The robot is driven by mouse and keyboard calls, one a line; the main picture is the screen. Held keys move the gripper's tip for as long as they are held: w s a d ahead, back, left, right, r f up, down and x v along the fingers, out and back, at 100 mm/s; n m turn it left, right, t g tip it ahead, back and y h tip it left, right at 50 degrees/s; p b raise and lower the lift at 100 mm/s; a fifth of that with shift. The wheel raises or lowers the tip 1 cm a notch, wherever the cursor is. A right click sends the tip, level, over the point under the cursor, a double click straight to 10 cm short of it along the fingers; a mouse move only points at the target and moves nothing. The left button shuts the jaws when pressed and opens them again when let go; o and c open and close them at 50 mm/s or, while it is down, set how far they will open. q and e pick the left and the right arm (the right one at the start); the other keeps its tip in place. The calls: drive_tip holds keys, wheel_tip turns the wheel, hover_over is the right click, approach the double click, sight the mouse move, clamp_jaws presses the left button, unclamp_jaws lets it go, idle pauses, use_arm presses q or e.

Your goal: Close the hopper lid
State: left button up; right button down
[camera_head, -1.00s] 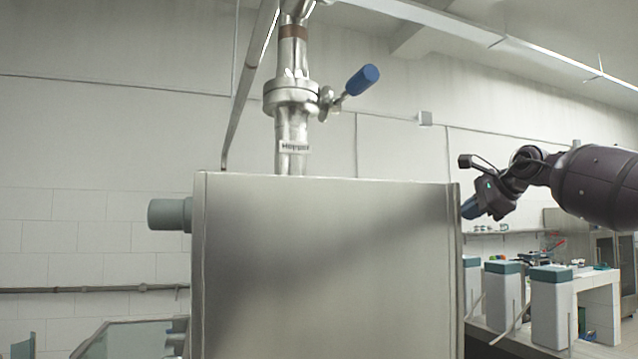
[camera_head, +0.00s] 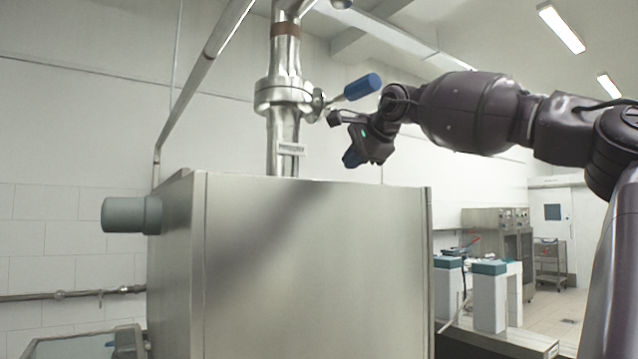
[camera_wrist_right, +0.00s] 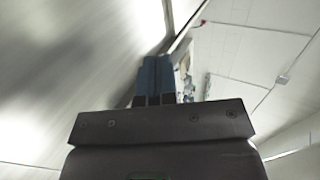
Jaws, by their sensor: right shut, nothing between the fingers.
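A large stainless steel box (camera_head: 310,270), which I take for the hopper, fills the middle of the head view with its flat front face towards me. I cannot tell a separate lid from its panels. My right gripper (camera_head: 351,160) is above the box's top edge, right of the vertical pipe and below the blue valve handle; its fingers are shut and empty. Whether it is over the box or behind its edge is unclear. In the right wrist view the blue fingers (camera_wrist_right: 155,80) are together beside a blurred metal surface (camera_wrist_right: 70,70). My left gripper is out of view.
A steel pipe (camera_head: 284,60) with a small label rises behind the box's top edge. The blue valve handle (camera_head: 362,87) juts right near my right wrist. A grey cylinder (camera_head: 124,214) sticks out left. White containers with teal lids (camera_head: 489,295) stand at the right.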

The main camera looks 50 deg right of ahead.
drive_tip(key=p+x, duration=0.2)
drive_tip(key=x, duration=0.6)
drive_tip(key=shift+w+f, duration=0.1)
drive_tip(key=shift+w, duration=0.15)
drive_tip(key=shift+w+d+p, duration=0.2)
drive_tip(key=shift+w+p, duration=0.4)
drive_tip(key=shift+w+d+p, duration=0.15)
drive_tip(key=shift+w+p, duration=0.4)
drive_tip(key=shift+w+d+p, duration=0.2)
drive_tip(key=shift+w+p, duration=0.15)
drive_tip(key=shift+w, duration=0.3)
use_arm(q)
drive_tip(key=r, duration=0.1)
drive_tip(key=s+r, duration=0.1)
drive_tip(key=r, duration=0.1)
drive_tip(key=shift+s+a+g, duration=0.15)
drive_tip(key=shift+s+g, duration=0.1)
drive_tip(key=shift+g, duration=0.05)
use_arm(e)
drive_tip(key=shift+w, duration=0.1)
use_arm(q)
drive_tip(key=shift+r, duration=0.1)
use_arm(e)
drive_tip(key=shift+d, duration=0.1)
